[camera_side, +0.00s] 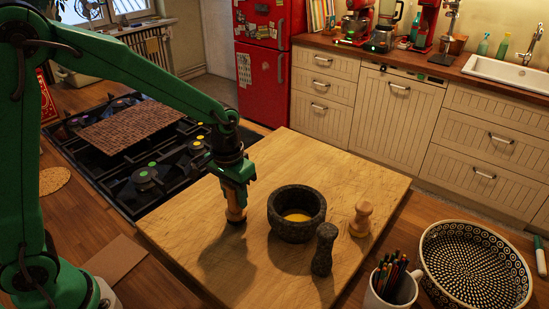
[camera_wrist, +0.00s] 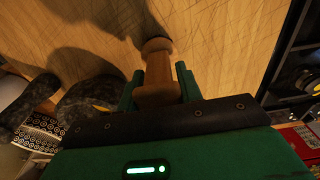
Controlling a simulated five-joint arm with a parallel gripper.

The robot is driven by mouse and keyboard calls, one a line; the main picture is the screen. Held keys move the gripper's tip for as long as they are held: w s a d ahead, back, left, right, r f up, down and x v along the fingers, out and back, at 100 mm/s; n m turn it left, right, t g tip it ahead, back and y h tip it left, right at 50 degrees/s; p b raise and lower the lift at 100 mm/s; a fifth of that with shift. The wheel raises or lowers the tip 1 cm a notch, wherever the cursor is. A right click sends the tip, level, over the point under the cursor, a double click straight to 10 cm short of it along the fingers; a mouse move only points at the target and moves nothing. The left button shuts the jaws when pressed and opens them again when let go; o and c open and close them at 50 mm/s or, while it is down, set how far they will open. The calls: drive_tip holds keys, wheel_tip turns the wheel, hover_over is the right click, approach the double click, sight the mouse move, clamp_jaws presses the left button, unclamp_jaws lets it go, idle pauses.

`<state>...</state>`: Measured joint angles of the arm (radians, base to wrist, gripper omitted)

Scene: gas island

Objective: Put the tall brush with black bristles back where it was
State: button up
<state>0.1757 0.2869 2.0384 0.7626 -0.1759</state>
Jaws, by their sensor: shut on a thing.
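My gripper (camera_side: 236,198) points down over the wooden board and is shut on a turned light-wood piece (camera_side: 236,214). The piece is upright, with its lower end at or just above the board; I cannot tell if it touches. In the wrist view the wood (camera_wrist: 156,75) shows between the two green fingers (camera_wrist: 158,88). A dark patch lies beyond its far end, and I cannot tell bristles from shadow there.
A stone mortar (camera_side: 296,228) with yellow contents stands right of my gripper. A stone pestle (camera_side: 323,250) and another turned wooden piece (camera_side: 361,219) stand near it. A mug of pencils (camera_side: 392,287) and a patterned bowl (camera_side: 478,285) are at lower right. The board's left front (camera_side: 190,250) is clear.

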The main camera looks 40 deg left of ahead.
drive_tip(key=shift+f, duration=0.35)
drive_tip(key=o, duration=1.2)
drive_tip(key=shift+r, duration=0.1)
drive_tip(key=r, duration=1.2)
drive_tip(key=shift+s+r, duration=0.1)
drive_tip(key=shift+s, duration=0.2)
drive_tip(key=shift+s+a, duration=0.1)
